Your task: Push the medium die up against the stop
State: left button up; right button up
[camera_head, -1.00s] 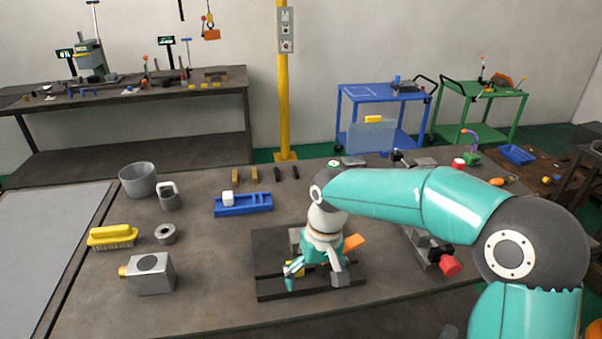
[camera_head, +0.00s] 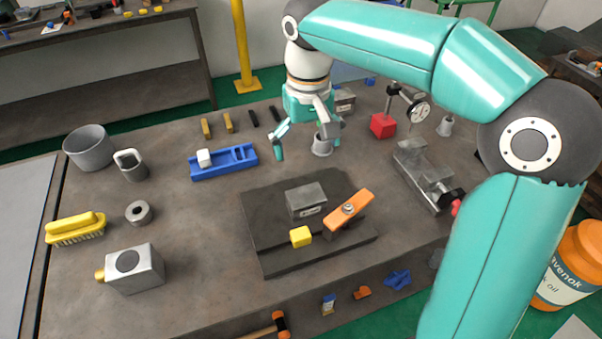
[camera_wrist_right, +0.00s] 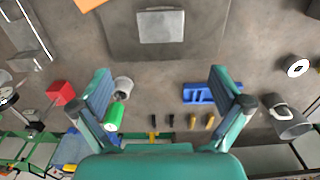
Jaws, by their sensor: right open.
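A grey steel block with a label, which looks like a die (camera_head: 306,201), sits on the dark plate (camera_head: 268,250). It also shows in the wrist view (camera_wrist_right: 160,26). An orange bar (camera_head: 350,209) with a bolt lies to its right, over a grey piece. A yellow cube (camera_head: 300,237) stands in front of the block. I cannot tell which piece is the stop or whether the block touches it. My right gripper (camera_head: 305,149) is open and empty, behind the plate. My left gripper is out of view.
A grey cup-like piece (camera_head: 321,146) stands close by my right gripper. A red cube (camera_head: 382,126) with a dial gauge (camera_head: 418,111) and a vise (camera_head: 424,178) stand right. A blue tray (camera_head: 240,162) with a white cube lies left.

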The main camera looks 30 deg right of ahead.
aim_at(310, 204)
notch_tip(310, 204, down, 15)
jog(key=shift+a+f, duration=0.1)
jog(key=shift+f, duration=0.1)
dwell(0.3)
jog(key=c, duration=1.7)
jog(key=shift+s, duration=0.1)
jog(key=shift+s, duration=0.2)
jog(key=shift+s+a+b, duration=0.15)
jog(key=shift+s+b, duration=0.15)
jog(key=shift+s, duration=0.25)
jog(key=shift+s+a+b, duration=0.15)
jog(key=shift+s+b, duration=0.1)
jog(key=shift+s, duration=0.25)
jog(key=shift+s+a, duration=0.1)
jog(key=shift+s, duration=0.25)
jog(key=o, duration=1.7)
jog(key=shift+r, duration=0.1)
